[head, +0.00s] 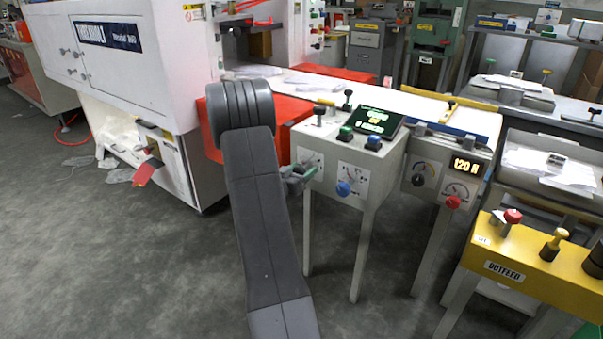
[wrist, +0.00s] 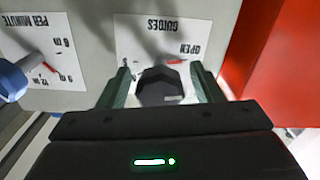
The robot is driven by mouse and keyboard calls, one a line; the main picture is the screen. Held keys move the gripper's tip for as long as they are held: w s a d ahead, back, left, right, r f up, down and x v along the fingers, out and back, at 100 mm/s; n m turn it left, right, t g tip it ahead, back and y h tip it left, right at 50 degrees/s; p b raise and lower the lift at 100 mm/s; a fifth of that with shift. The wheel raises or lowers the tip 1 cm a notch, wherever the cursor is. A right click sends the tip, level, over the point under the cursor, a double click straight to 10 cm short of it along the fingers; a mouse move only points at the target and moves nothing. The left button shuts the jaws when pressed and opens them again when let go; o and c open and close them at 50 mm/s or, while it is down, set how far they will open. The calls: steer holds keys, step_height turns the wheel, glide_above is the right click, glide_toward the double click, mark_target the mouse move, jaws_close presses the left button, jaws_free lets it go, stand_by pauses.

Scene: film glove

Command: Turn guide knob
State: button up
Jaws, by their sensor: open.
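The guide knob (wrist: 161,88) is black and faceted, on a white plate (wrist: 190,28) marked GUIDES and OPEN, upside down in the wrist view. A red mark shows beside OPEN. My gripper (wrist: 161,72) is open, with one green finger on each side of the knob. Small gaps seem to remain between the fingers and the knob; contact is not clear. In the head view my gripper (head: 299,174) is at the left part of the grey control box (head: 362,166), and the guide knob is hidden there.
A blue knob (head: 343,189) is right of my gripper; it shows at the left in the wrist view (wrist: 12,80). A red panel (wrist: 285,65) stands close on the wrist view's right. A red knob (head: 452,202) and a yellow outfeed box (head: 530,265) are further right. Open floor lies left.

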steer(key=shift+w, duration=0.1)
steer(key=c, duration=1)
